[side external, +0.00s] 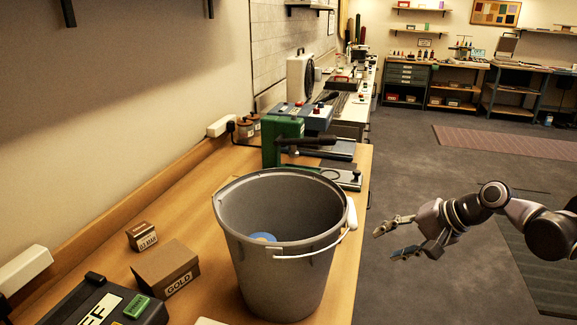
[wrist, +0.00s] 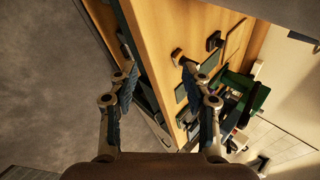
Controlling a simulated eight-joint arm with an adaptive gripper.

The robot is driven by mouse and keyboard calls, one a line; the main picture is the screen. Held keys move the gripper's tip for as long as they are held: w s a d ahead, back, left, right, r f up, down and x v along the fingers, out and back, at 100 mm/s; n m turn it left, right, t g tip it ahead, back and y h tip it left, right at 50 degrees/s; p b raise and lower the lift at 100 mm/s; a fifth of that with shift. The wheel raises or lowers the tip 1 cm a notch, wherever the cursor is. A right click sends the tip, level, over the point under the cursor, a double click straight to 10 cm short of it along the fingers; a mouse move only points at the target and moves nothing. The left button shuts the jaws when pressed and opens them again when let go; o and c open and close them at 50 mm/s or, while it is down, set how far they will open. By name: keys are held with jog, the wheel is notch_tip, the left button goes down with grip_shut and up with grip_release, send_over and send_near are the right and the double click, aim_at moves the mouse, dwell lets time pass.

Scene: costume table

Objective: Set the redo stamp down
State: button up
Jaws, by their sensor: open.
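My gripper (side external: 391,239) is open and empty, held out over the floor to the right of the wooden bench (side external: 190,228). Its two fingers are spread in the wrist view (wrist: 156,68), with nothing between them. I cannot make out a redo stamp for certain in either view. A small green block (side external: 137,306) with lettering too small to read lies on a black case (side external: 82,312) at the bottom left, far from my gripper.
A grey bucket (side external: 285,268) stands at the bench's right edge, between my gripper and a brown GOLD box (side external: 166,268). A smaller labelled box (side external: 142,236) is behind that. A green press (side external: 284,140) stands behind the bucket. The floor (side external: 417,185) around my gripper is clear.

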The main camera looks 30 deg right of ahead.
jog(key=w+d+f+m+t+y, duration=0.15)
jog(key=w+m, duration=0.25)
jog(key=m, duration=0.4)
jog(key=w+d+f+m+t+y, duration=0.1)
jog(key=w+d+m+t+y, duration=0.15)
jog(key=w+m, duration=0.45)
jog(key=shift+m, duration=0.8)
jog(key=x, duration=0.6)
jog(key=s+a+x, duration=0.1)
jog(key=x, duration=0.2)
jog(key=shift+w+f, duration=0.1)
jog(key=shift+f, duration=0.1)
grip_shut()
